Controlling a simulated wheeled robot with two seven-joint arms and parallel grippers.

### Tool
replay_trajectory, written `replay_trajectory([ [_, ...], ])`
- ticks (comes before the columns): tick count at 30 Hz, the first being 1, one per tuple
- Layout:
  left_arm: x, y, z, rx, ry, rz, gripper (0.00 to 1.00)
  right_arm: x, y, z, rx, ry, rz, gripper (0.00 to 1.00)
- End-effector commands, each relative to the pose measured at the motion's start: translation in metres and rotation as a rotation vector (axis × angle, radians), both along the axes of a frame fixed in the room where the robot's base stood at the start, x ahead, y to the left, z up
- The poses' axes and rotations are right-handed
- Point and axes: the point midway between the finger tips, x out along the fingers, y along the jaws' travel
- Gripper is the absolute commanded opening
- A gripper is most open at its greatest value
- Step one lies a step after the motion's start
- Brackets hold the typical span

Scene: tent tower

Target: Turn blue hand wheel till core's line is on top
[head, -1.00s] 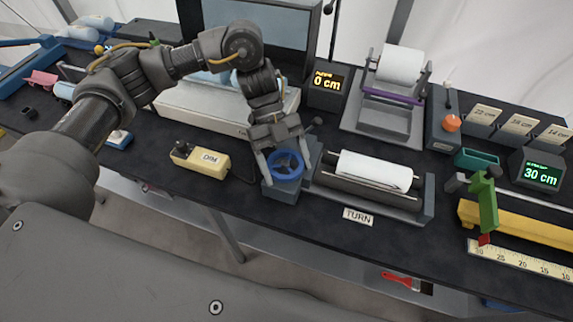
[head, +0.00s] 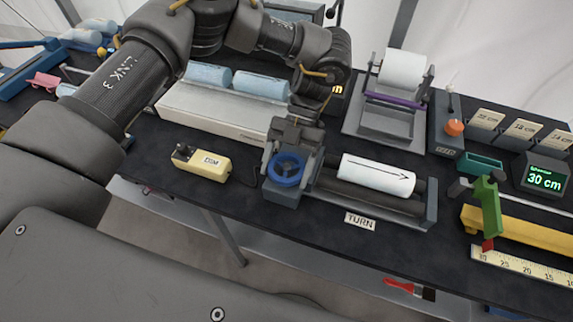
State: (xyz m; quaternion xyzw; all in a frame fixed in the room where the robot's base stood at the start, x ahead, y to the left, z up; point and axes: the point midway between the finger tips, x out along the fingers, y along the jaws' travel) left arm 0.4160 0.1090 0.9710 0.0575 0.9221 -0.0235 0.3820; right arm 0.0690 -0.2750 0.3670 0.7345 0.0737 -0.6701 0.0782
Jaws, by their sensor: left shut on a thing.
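The blue hand wheel (head: 286,169) is on the grey housing (head: 281,194) at the left end of the roller cradle (head: 432,210). My left gripper (head: 287,165) is shut on the blue wheel, reaching it from behind and above. The white core (head: 377,174) lies on the rollers. A dark line with an arrowhead runs lengthwise along the core's visible upper face, toward its right end. My right gripper is not in view.
A "TURN" label (head: 360,221) lies before the cradle. A yellow "DIM" box (head: 202,162) sits left of the wheel. A green lever (head: 487,204) and a ruler (head: 525,266) are at right. Blue rolls (head: 261,84) rest on a white unit behind.

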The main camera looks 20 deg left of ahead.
Motion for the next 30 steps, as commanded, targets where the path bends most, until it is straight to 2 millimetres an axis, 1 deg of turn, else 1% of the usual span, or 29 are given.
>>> replay_trajectory([
  [3, 0.0002, -0.0004, 0.0015, 0.001, -0.002, -0.051, 0.52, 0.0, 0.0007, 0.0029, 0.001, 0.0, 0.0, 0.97],
  [9, 0.0, -0.0001, 0.0006, 0.0, -0.001, -0.098, 0.52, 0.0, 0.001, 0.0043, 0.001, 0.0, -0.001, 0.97],
  [23, -0.0002, -0.0001, -0.0004, -0.002, 0.0, -0.111, 0.52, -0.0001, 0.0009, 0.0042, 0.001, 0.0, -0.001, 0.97],
  [24, -0.0003, -0.0002, -0.0004, -0.002, 0.0, -0.111, 0.76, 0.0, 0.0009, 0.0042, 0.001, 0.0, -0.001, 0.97],
  [29, -0.0003, 0.0, -0.0004, -0.001, 0.0, -0.11, 0.97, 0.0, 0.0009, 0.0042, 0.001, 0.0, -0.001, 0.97],
  [30, -0.0003, 0.0, -0.0004, -0.001, 0.0, -0.11, 0.97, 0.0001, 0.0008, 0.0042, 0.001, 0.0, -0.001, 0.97],
])
